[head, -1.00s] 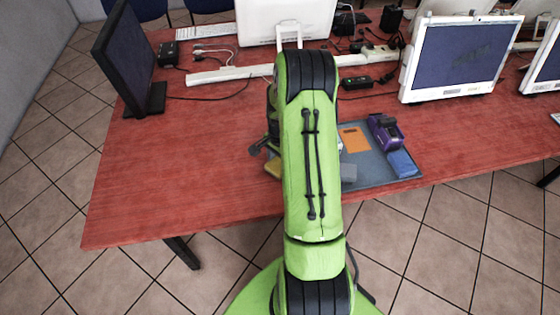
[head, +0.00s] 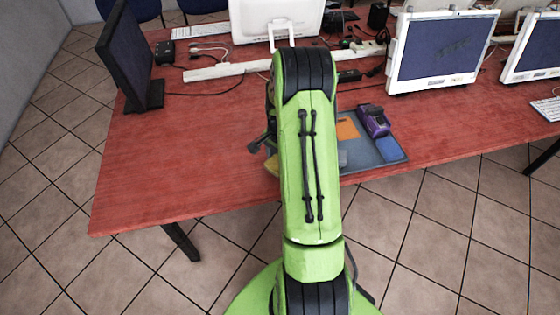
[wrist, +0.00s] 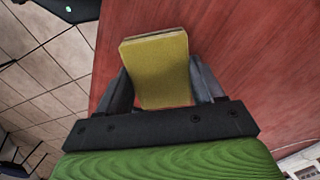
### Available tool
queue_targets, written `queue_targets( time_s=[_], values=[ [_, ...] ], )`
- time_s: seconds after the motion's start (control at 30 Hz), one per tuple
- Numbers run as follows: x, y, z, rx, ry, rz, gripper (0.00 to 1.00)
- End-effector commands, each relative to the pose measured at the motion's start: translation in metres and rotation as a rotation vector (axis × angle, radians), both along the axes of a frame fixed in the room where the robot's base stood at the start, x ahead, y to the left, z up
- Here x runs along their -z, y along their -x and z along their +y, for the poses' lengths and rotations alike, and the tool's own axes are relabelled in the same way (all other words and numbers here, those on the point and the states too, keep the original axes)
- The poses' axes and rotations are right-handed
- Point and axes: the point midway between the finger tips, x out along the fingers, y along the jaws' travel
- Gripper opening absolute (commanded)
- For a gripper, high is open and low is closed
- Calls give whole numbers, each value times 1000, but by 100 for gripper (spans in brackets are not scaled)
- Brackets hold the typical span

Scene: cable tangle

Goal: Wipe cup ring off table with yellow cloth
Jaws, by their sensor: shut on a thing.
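The yellow cloth (wrist: 158,68), a flat block-like pad, is between the two fingers of my gripper (wrist: 160,80) in the wrist view. My gripper is shut on it. In the head view only a small corner of the cloth (head: 272,164) shows beside my arm, over the front part of the red table (head: 180,160). I cannot tell whether the cloth touches the table top. No cup ring shows in either view; part of the table is hidden behind my arm and the cloth.
A grey-blue tray (head: 393,160) lies right of my arm, with an orange piece (head: 347,128), a purple object (head: 373,120) and a blue block (head: 387,149). A dark monitor (head: 128,60) stands at the left, white monitors (head: 443,50) behind. The table's left part is clear.

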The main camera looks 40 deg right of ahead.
Motion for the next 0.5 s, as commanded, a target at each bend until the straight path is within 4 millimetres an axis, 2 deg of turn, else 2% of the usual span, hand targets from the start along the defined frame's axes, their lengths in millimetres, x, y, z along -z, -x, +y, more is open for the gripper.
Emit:
queue_targets(
  time_s=[0.03, 0.5],
  values=[
    [-9, -1, 0, -1, 2, -2, 38],
    [-49, -1, -2, -13, 1, -2, 38]
  ],
)
